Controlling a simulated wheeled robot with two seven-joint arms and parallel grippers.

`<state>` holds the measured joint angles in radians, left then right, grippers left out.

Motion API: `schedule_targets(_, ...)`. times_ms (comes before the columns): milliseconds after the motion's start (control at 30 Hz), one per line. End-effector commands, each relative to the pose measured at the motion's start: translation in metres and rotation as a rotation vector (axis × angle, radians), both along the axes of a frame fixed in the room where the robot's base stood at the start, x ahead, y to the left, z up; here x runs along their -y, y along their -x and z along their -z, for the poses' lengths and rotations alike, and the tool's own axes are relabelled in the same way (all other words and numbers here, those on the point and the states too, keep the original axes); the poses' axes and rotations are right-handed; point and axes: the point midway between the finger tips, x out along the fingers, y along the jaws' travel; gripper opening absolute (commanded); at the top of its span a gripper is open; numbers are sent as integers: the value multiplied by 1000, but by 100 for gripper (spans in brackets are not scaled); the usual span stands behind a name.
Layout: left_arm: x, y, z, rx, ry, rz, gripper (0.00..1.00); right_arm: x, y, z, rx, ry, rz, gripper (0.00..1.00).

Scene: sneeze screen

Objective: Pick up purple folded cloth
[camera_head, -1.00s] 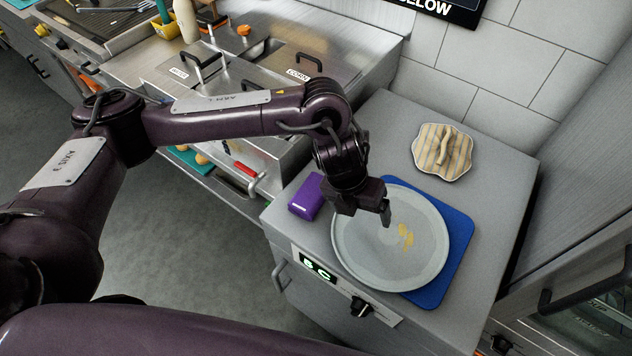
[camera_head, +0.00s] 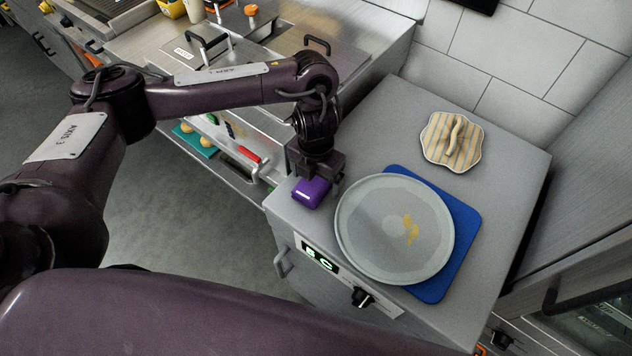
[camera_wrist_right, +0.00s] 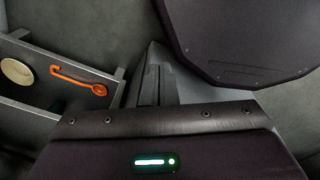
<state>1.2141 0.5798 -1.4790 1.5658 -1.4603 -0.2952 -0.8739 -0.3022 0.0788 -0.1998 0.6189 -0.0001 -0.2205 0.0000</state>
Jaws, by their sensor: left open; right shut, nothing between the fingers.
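The purple folded cloth (camera_head: 311,194) lies on the left front part of the grey counter, left of the round plate. My left gripper (camera_head: 320,181) is open and right over the cloth, pointing down, and hides its back part. I cannot tell whether the fingers touch it. My right gripper (camera_wrist_right: 155,85) shows in the right wrist view, shut and empty, away from the cloth.
A clear round plate (camera_head: 375,235) with yellow bits lies on a blue board (camera_head: 462,240), just right of the cloth. A striped cloth (camera_head: 437,150) lies behind. Steel lidded wells stand at the left. An orange ladle (camera_wrist_right: 80,80) shows in the right wrist view.

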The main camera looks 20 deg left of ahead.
Motion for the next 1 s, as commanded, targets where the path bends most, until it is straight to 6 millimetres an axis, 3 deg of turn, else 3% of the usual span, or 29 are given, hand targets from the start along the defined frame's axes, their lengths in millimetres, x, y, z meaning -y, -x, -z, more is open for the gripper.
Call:
schedule_targets(333, 0, 0, 8, 1, 0, 0, 85, 2, -1, 1, 2, 3, -1, 0)
schedule_targets(700, 0, 0, 8, 1, 0, 0, 38, 2, -2, 1, 4, 2, -1, 0)
schedule_targets(1000, 0, -1, 5, 2, 1, 1, 37, 2, -3, 0, 5, 2, -1, 0)
